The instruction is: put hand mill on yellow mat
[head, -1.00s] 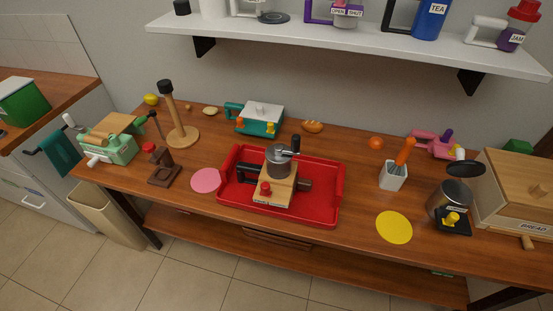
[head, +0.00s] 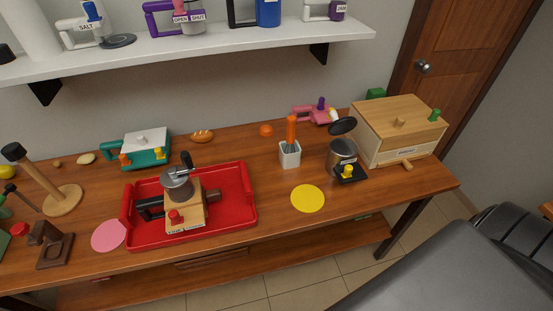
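The hand mill (head: 184,203) has a light wooden base, a grey metal top with a dark crank, and a red knob at the front. It stands upright in the red tray (head: 235,222), left of the middle of the table. The round yellow mat (head: 308,198) lies flat and bare on the table, right of the tray. Neither of my grippers can be seen in the head view. A dark arm part of mine fills the lower right corner.
A white utensil cup (head: 290,156), a metal canister (head: 340,153) with a raised black lid and a wooden bread box (head: 400,130) stand behind and right of the mat. A pink mat (head: 109,235) lies left of the tray. The table in front of the yellow mat is clear.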

